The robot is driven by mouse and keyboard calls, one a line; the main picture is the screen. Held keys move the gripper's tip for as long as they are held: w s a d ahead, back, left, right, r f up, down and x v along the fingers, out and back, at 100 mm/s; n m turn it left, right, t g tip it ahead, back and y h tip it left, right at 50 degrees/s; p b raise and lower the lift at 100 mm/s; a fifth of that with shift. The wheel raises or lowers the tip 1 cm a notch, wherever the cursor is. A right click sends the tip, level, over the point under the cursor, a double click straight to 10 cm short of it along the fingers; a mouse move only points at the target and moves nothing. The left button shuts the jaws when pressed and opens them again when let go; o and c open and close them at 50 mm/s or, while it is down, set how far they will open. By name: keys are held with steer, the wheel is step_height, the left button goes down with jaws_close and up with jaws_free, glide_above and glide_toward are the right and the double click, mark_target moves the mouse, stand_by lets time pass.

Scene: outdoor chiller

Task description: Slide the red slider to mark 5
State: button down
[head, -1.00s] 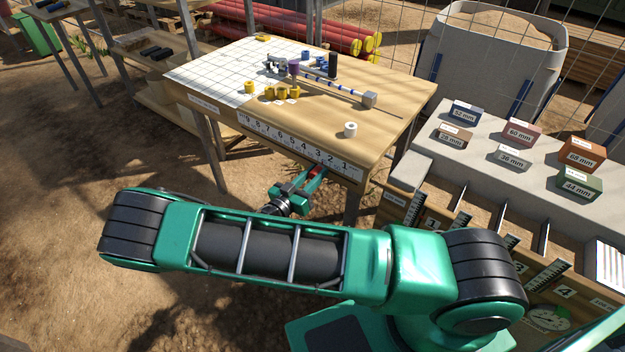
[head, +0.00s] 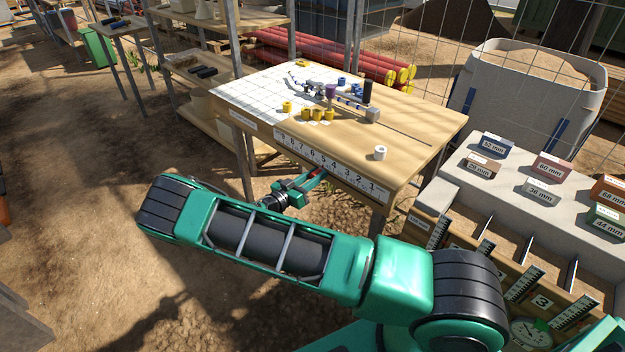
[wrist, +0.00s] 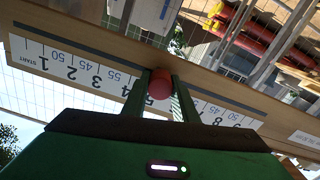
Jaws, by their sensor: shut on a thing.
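The red slider (wrist: 161,84) is a round red knob on the front edge of the wooden table. A white numbered scale (wrist: 60,67) runs along that edge. In the wrist view my gripper (wrist: 160,88) is shut on the knob, a finger on each side. The knob is close to mark 5, but the fingers partly cover the numbers there, so its exact place cannot be told. In the head view the scale (head: 340,170) counts up from right to left. My gripper (head: 314,177) is just below its middle, with a little red of the slider (head: 316,174) showing.
The tabletop (head: 420,135) holds yellow and blue rings, a rod and a white cylinder (head: 380,153). A grey bench with labelled blocks (head: 540,193) and open bins stands to the right. Bare ground (head: 90,240) lies to the left.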

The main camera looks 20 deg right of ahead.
steer(key=shift+a+f, duration=0.15)
steer(key=c, duration=1.6)
jaws_free()
steer(key=shift+o, duration=1)
steer(key=v, duration=1)
steer(key=shift+a, duration=0.3)
